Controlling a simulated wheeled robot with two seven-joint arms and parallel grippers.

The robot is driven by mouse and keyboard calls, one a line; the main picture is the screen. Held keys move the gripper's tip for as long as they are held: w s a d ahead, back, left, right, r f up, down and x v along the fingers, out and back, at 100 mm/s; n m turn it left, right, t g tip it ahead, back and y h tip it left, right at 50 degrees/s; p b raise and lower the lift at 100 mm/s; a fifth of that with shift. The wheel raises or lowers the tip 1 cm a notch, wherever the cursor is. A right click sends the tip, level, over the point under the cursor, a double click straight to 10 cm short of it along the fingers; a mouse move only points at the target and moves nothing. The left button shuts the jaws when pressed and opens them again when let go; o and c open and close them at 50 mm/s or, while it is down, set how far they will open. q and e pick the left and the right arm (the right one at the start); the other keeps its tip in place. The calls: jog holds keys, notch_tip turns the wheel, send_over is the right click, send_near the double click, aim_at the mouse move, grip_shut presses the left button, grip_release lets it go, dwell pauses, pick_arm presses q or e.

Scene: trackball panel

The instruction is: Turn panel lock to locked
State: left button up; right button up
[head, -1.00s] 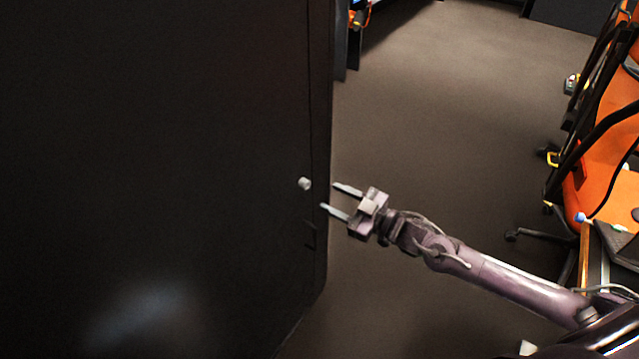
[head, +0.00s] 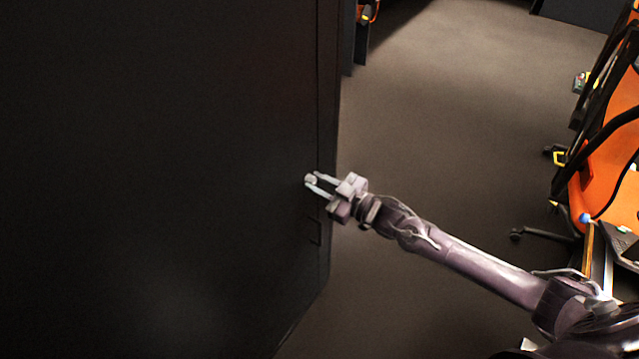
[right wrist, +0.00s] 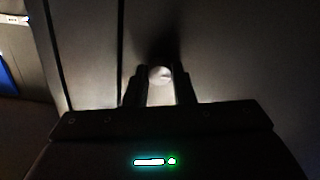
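The panel lock is a small pale round knob (head: 311,179) on the dark panel (head: 180,120), near its right edge. My right gripper (head: 312,181) has come in from the right, with one finger above the knob and one below it in the head view. In the right wrist view the knob (right wrist: 160,75) sits between the two dark fingertips (right wrist: 160,80) and fills the gap between them, so the gripper looks shut on it. The fingers partly hide the knob's sides. No mark showing the lock's turn is readable. My left gripper is not in view.
A small dark rectangular outline (head: 314,231) lies on the panel below the knob. Open grey floor (head: 450,130) lies right of the panel. An orange chair with black frame (head: 605,185) stands at the far right, near my right arm's base.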

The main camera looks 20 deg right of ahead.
grip_shut()
jog(key=n+b, duration=0.2)
jog(key=n, duration=0.2)
jog(key=shift+f+n, duration=0.1)
jog(key=shift+n, duration=0.2)
jog(key=n+b, duration=0.2)
jog(key=n, duration=0.1)
jog(key=shift+n, duration=0.4)
jog(key=n+b, duration=0.3)
jog(key=n, duration=0.2)
jog(key=shift+b, duration=0.4)
jog(key=shift+n+b, duration=1.45)
jog(key=shift+n, duration=0.85)
